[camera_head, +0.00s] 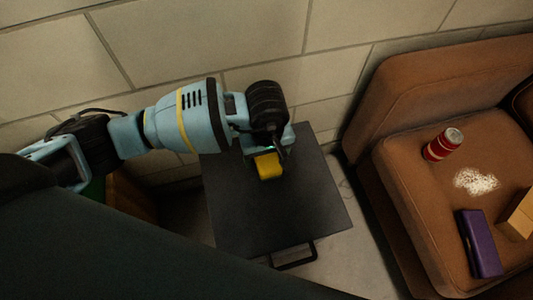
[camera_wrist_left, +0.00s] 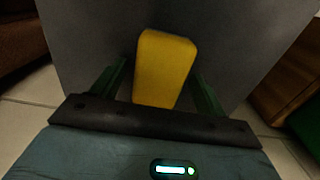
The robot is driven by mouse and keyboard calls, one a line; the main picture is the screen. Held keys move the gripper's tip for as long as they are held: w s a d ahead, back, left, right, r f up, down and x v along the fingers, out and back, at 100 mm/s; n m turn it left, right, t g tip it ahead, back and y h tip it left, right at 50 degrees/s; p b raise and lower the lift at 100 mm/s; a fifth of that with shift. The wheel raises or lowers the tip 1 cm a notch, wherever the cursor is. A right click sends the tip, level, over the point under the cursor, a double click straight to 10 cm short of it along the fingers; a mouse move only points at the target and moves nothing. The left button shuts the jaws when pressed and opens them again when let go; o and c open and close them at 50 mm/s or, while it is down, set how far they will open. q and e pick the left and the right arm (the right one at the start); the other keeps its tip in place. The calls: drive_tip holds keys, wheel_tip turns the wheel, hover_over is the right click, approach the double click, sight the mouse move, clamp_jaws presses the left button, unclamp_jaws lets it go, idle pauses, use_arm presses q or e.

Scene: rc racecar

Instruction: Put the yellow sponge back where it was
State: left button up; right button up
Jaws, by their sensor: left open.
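The yellow sponge (camera_head: 268,166) is at my left gripper (camera_head: 266,158), over the dark square table top (camera_head: 290,215). In the left wrist view the sponge (camera_wrist_left: 165,68) lies between the two green fingers of the left gripper (camera_wrist_left: 165,85). A gap shows on both sides of the sponge, so the fingers are open around it. The table top (camera_wrist_left: 95,30) fills the background there. I cannot tell whether the sponge rests on it. My right gripper is not in view.
A brown sofa (camera_head: 385,95) stands at the right. On its seat are a red can (camera_head: 443,144), a patch of white crumbs (camera_head: 475,182), a purple box (camera_head: 479,243) and a tan block (camera_head: 519,215). A block wall (camera_head: 200,40) is behind. Much of the table's front is clear.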

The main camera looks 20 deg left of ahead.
sight(267, 157)
use_arm(q)
wheel_tip(267, 157, up, 12)
drive_tip(key=p, duration=0.3)
idle(0.5)
drive_tip(key=shift+s+d, duration=0.1)
